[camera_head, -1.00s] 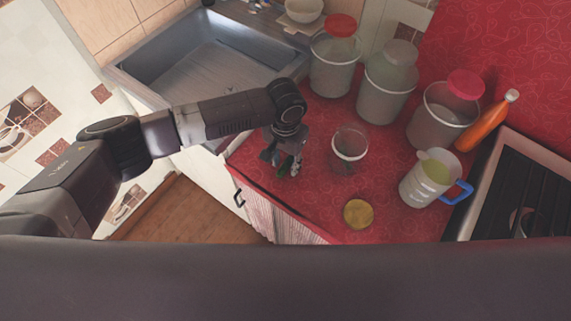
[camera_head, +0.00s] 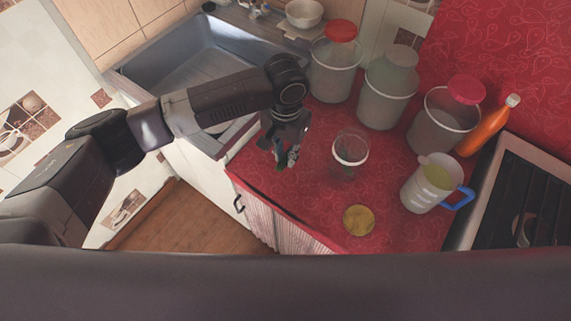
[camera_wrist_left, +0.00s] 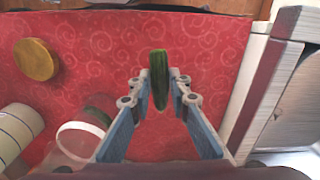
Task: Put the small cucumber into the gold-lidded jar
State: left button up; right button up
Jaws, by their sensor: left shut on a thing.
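My left gripper (camera_head: 285,158) is shut on the small cucumber, above the red counter to the left of the open jar. In the left wrist view the green cucumber (camera_wrist_left: 159,78) is between the fingertips of the left gripper (camera_wrist_left: 158,95), its length pointing away from the wrist. In the head view the gripper mostly hides it. The clear jar (camera_head: 350,152) stands upright without its lid; it also shows in the left wrist view (camera_wrist_left: 80,140), with something green inside. The gold lid (camera_head: 359,220) lies flat on the counter apart from the jar. My right gripper is not in view.
Several large canisters, one of them a red-lidded one (camera_head: 334,68), stand behind the jar. A jug (camera_head: 417,188) with a blue handle stands to its right. An orange bottle (camera_head: 485,128) and a stove (camera_head: 530,190) are farther right. A sink (camera_head: 190,65) is at upper left.

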aim_at(286, 157)
pick_arm(q)
notch_tip(286, 157, up, 12)
jog(key=b, duration=0.1)
jog(key=s+d+r+n+g+h+p, duration=0.1)
jog(key=s+d+r+n+g+h, duration=0.2)
jog(key=d+n, duration=0.55)
jog(key=s+d+r+n+g+h+p, duration=0.1)
jog(key=s+d+n+g+h, duration=0.1)
jog(key=d+n+g+h, duration=0.45)
jog(key=w+n+t+h+p, duration=0.1)
jog(key=w+n+t+h, duration=0.6)
jog(key=n+t, duration=0.45)
jog(key=shift+m+t+h, duration=0.25)
jog(key=shift+t+h, duration=0.15)
jog(key=shift+h, duration=0.25)
jog(key=shift+s+d+f+b, duration=0.15)
jog(key=shift+d+f+b, duration=0.05)
jog(key=shift+f+b, duration=1.8)
jog(key=shift+s+d+f+b, duration=0.1)
jog(key=shift+d+f+b, duration=0.05)
jog(key=shift+f+b, duration=1.8)
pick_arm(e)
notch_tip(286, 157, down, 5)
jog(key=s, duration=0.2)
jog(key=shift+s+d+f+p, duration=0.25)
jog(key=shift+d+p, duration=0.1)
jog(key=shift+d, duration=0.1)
